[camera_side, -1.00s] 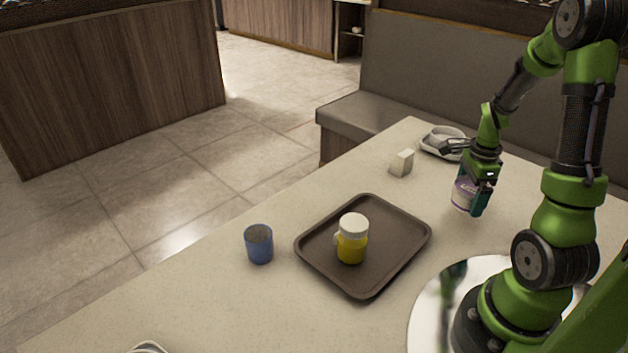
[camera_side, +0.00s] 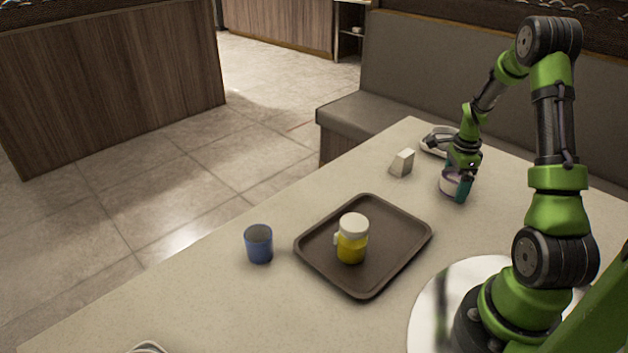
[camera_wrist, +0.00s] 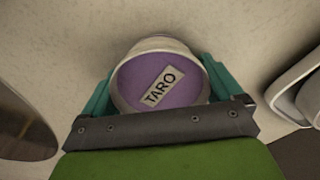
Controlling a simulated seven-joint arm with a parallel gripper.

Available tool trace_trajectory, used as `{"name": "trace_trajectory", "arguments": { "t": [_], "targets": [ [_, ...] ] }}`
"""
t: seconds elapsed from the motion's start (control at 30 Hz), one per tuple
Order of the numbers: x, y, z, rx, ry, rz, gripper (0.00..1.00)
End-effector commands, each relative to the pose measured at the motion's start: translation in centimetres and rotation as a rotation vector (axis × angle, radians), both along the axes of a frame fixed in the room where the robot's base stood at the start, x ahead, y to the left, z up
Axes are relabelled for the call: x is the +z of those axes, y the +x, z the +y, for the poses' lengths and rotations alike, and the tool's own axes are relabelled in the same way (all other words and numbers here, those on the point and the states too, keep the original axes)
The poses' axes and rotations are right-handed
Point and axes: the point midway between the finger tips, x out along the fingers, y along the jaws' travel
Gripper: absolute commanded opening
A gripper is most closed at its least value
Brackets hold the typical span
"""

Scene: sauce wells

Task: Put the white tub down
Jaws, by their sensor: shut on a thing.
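The white tub (camera_side: 451,184) is at the far right part of the table in the side view. In the wrist view its round top (camera_wrist: 150,98) is purple inside a pale rim and bears a label reading "TARO". My gripper (camera_side: 456,188) is shut on the tub, with teal fingers on opposite sides of it. Part of the tub is hidden behind a finger in the side view. It is at or close above the tabletop; I cannot tell whether its base touches.
A small white block (camera_side: 402,163) stands to the left of the tub. A white dish (camera_side: 431,150) is behind, partly hidden by my arm. A brown tray (camera_side: 388,246) holds a yellow jar (camera_side: 352,246) with a white lid. A blue cup (camera_side: 259,246) stands left of the tray.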

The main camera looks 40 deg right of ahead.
Motion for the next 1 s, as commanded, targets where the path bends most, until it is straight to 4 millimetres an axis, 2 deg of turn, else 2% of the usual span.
{"name": "trace_trajectory", "arguments": {
  "t": [0.2, 0.23, 0.27, 0.5, 0.63, 1.0],
  "targets": [
    [-0.3, 0.0, 0.0, 0.0, 0.0, 0.0, 0.56],
    [-0.3, 0.0, 0.0, 0.0, 0.001, 0.001, 0.96],
    [-0.3, 0.0, 0.0, 0.0, 0.0, 0.0, 1.0],
    [-0.2, 0.0, 0.0, 0.0, 0.0, 0.0, 1.0],
    [1.0, 0.1, 0.0, 0.0, -0.003, -0.001, 1.0],
    [8.6, 0.1, 0.0, 0.001, -0.004, -0.003, 1.0]
  ]
}}
